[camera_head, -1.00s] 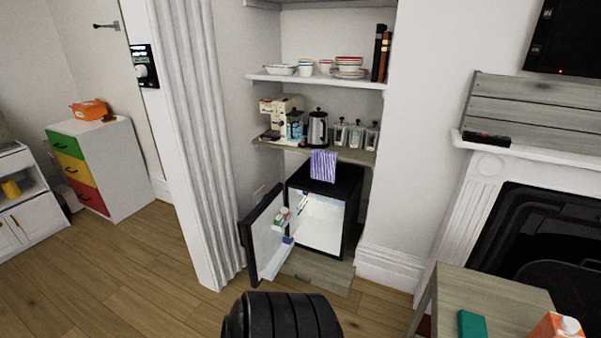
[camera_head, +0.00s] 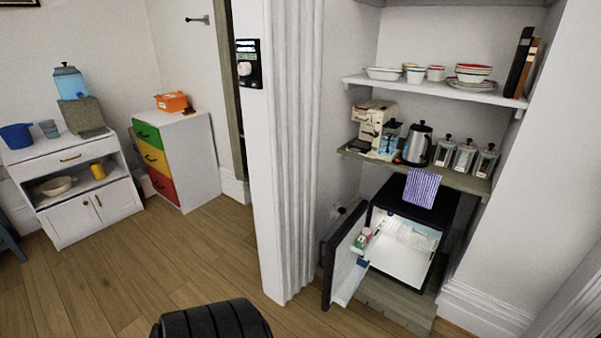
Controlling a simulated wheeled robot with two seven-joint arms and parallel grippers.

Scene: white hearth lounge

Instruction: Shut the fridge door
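The small black fridge (camera_head: 443,214) stands in the alcove under the lower shelf, with its white inside showing. Its door (camera_head: 343,262) is wide open and swung out to the left toward me. A few small items (camera_head: 362,238) sit in the racks on the door's inner side. Neither of my grippers shows in the head view.
A white fluted pillar (camera_head: 291,150) stands left of the fridge door. Shelves above hold a coffee machine (camera_head: 372,127), a kettle (camera_head: 417,145), jars and bowls. A drawer unit (camera_head: 178,160) and a white cabinet (camera_head: 72,190) stand at the left. The wooden floor (camera_head: 200,265) in front is clear.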

